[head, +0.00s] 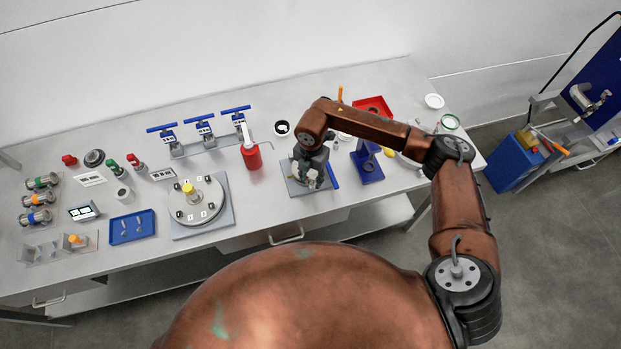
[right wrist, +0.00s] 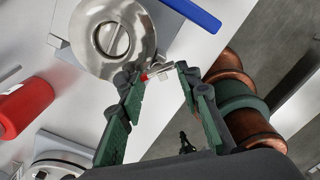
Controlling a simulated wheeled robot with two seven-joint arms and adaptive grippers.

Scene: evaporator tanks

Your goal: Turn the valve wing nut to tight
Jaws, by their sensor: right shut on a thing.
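The valve wing nut (right wrist: 160,73) is a small metallic piece with a red mark, seen between my right fingertips in the right wrist view. My right gripper (right wrist: 162,76) is shut on it, with one green finger on each side. In the head view my right gripper (head: 310,178) points down over the valve's grey base plate (head: 294,187) and hides most of the valve. A round metal valve body (right wrist: 108,38) with a slotted centre lies just beyond the fingertips, beside a blue bar (right wrist: 190,12). My left gripper is not in view.
A red bottle (head: 252,157) stands left of the valve, and a blue stand (head: 368,166) to its right. A red tray (head: 373,106) lies behind. A round flanged lid (head: 198,203) and a blue tray (head: 132,227) are farther left. The bench front edge is close to the valve.

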